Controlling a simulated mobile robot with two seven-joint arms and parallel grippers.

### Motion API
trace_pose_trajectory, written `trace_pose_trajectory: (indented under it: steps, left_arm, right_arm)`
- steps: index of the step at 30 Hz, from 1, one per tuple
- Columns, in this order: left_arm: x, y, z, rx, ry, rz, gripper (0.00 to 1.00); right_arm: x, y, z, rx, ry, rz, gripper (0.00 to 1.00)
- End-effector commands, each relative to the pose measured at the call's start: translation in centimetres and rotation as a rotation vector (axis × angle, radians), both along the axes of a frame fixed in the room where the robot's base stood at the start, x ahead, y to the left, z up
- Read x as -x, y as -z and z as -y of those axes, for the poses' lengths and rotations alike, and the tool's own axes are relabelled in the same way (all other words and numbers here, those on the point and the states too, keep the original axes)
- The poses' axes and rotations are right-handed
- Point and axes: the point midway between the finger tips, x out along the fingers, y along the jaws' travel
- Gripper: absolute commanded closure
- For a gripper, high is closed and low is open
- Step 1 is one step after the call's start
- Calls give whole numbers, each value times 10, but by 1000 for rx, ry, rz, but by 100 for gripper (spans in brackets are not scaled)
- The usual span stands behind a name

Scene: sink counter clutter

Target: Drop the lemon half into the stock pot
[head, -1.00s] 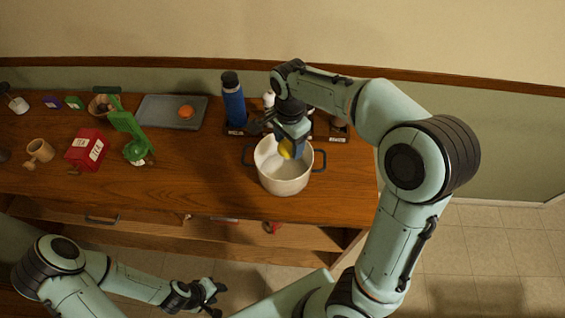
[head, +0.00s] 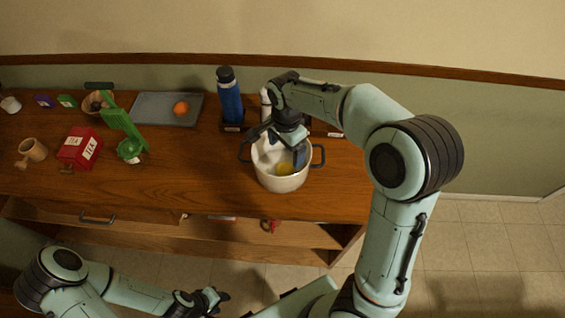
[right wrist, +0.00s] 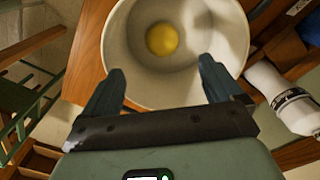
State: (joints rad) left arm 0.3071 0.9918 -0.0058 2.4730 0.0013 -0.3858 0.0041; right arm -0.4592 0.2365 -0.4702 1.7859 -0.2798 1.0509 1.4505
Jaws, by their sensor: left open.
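The white stock pot (head: 284,184) with dark side handles stands on the wooden counter. The yellow lemon half (head: 285,168) is inside it; in the right wrist view the lemon half (right wrist: 161,39) lies on the pot's floor, apart from my fingers. My right gripper (head: 297,156) is over the pot's mouth, partly hiding the inside. Its two fingers (right wrist: 160,85) are spread with nothing between them. My left gripper (head: 214,298) is open and empty, low in front of the counter.
A blue bottle (head: 230,98) and a white bottle (head: 265,102) stand behind the pot. The counter in between is clear.

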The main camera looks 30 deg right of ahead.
Motion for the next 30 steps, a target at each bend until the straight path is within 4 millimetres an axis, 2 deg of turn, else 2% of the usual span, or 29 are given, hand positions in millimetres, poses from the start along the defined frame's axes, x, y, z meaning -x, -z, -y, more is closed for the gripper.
trace_pose_trajectory:
  steps: [5,8,11,21,25,30]
  left_arm:
    - [0,0,0,0,0,0,57]
    - [-2,-2,0,0,-1,2,57]
    - [-4,-4,0,0,0,4,57]
    - [-17,-16,0,0,0,19,57]
    - [-21,-19,0,0,0,23,57]
    - [-22,-21,0,0,0,26,57]
  right_arm:
    - [0,-2,0,0,0,1,7]
    - [-1,-11,0,-1,0,3,7]
    - [-1,-28,0,-1,0,5,7]
    - [-1,-104,0,-1,0,7,7]
    - [-1,-123,0,0,1,5,7]
    - [0,-133,0,1,0,2,7]
